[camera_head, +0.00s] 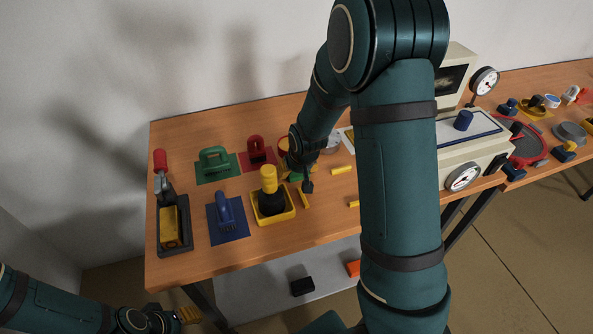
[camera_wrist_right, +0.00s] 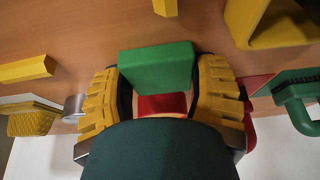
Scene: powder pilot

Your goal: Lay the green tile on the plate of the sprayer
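The green tile (camera_wrist_right: 157,67) is between the two yellow ribbed fingers of my right gripper (camera_wrist_right: 158,85), which meet its side edges. In the head view, my right gripper (camera_head: 298,178) is low over the left table, with a bit of green between its fingers. I cannot tell whether the tile is clear of the table. My left gripper (camera_head: 188,315) is at the lower left, off the table; its opening is unclear. No part is clearly the sprayer's plate; a cream machine (camera_head: 450,165) with a gauge and a flat top is partly hidden behind my right arm.
Left of my right gripper are a yellow tray (camera_head: 285,215), a blue-handled tool (camera_head: 226,212), a green handle (camera_head: 214,160) and a red handle (camera_head: 257,150). Yellow bars (camera_head: 342,169) lie to its right. A red round tray (camera_head: 528,148) is on the right table.

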